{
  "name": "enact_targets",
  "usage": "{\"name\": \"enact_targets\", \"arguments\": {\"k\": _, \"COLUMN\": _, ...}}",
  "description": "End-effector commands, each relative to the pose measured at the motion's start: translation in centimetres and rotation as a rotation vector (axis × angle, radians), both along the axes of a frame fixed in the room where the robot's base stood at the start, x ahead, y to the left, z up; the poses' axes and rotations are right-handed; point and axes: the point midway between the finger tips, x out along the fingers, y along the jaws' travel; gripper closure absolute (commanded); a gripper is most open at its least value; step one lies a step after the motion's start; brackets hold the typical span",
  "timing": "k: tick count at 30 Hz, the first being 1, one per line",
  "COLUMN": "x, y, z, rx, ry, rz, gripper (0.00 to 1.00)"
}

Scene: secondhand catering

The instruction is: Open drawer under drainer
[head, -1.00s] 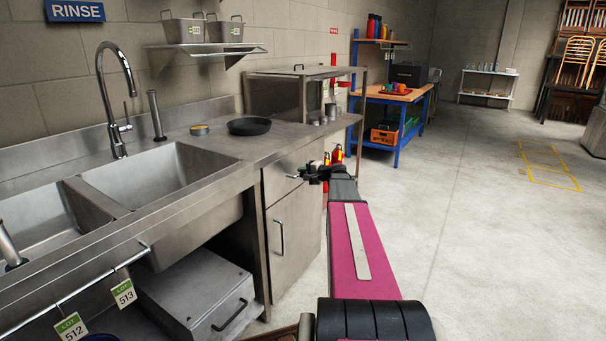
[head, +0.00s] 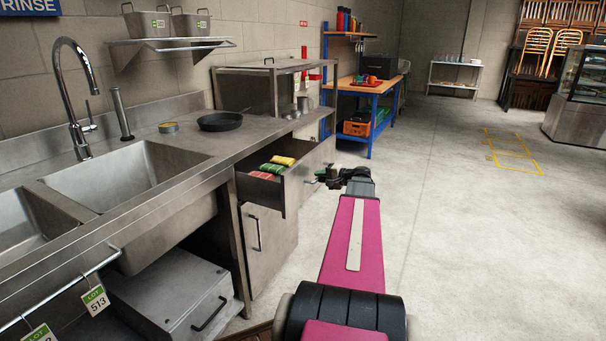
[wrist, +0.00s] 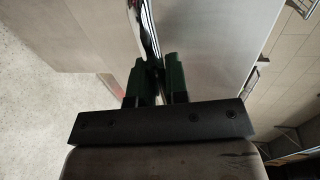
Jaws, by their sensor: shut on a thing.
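The drawer (head: 260,194) under the steel drainer (head: 222,146) stands pulled out of the counter. Red, green and yellow packets (head: 272,168) lie inside it. My gripper (head: 325,177) is at the outer face of the drawer front. In the wrist view its dark green fingers (wrist: 160,82) are closed around the shiny handle bar (wrist: 148,32), with the steel drawer front (wrist: 200,45) beside it. In the head view the handle is mostly hidden by my gripper.
A cupboard door (head: 265,245) below the drawer is shut. A black pan (head: 220,122) sits on the drainer. A steel box (head: 165,290) stands under the sink (head: 135,185). A blue-legged workbench (head: 370,100) stands behind.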

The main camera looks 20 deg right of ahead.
Motion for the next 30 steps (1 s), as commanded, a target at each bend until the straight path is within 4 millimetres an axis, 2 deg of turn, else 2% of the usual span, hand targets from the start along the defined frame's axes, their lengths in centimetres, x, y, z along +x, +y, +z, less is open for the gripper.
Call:
{"name": "enact_targets", "arguments": {"k": 1, "x": -1.4, "y": -0.9, "z": 0.0, "rx": 0.000, "ry": 0.001, "rz": -0.003, "gripper": 1.00}}
{"name": "enact_targets", "arguments": {"k": 6, "x": -4.8, "y": -3.6, "z": 0.0, "rx": 0.000, "ry": 0.001, "rz": -0.003, "gripper": 1.00}}
{"name": "enact_targets", "arguments": {"k": 15, "x": -9.1, "y": -7.0, "z": -0.1, "rx": -0.001, "ry": 0.002, "rz": -0.001, "gripper": 1.00}}
{"name": "enact_targets", "arguments": {"k": 21, "x": -10.4, "y": -8.1, "z": -0.1, "rx": 0.000, "ry": 0.002, "rz": 0.001, "gripper": 1.00}}
{"name": "enact_targets", "arguments": {"k": 30, "x": -10.7, "y": -8.4, "z": -0.1, "rx": -0.001, "ry": 0.002, "rz": 0.001, "gripper": 1.00}}
